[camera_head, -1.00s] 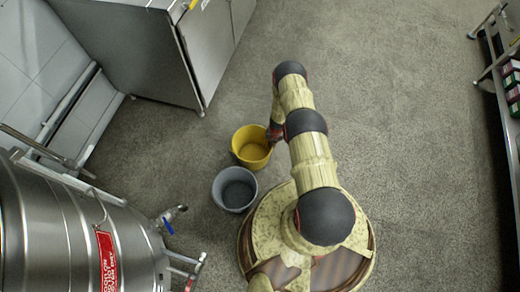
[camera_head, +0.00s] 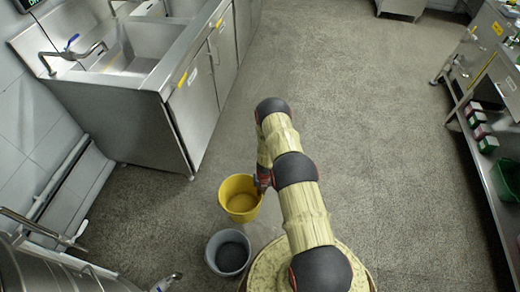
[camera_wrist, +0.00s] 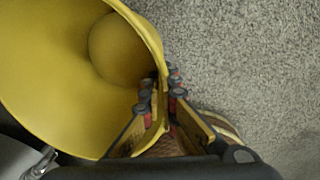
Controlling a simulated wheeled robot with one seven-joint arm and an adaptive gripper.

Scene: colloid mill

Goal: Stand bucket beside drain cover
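The yellow bucket (camera_head: 239,205) is left of my arm in the head view, its open top facing up. In the wrist view the yellow bucket (camera_wrist: 60,75) fills the left side. My gripper (camera_wrist: 162,92) has one finger inside and one outside its rim, shut on the wall. In the head view my gripper (camera_head: 263,180) is at the bucket's right side, partly hidden by my arm. I cannot tell whether the bucket is off the floor. No drain cover shows in either view.
A grey bucket (camera_head: 228,253) stands close by, nearer my base. A steel sink unit (camera_head: 165,100) is at upper left, a steel tank (camera_head: 50,275) at lower left. A steel bench with shelves (camera_head: 480,170) lines the right. The floor (camera_head: 370,110) ahead is clear.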

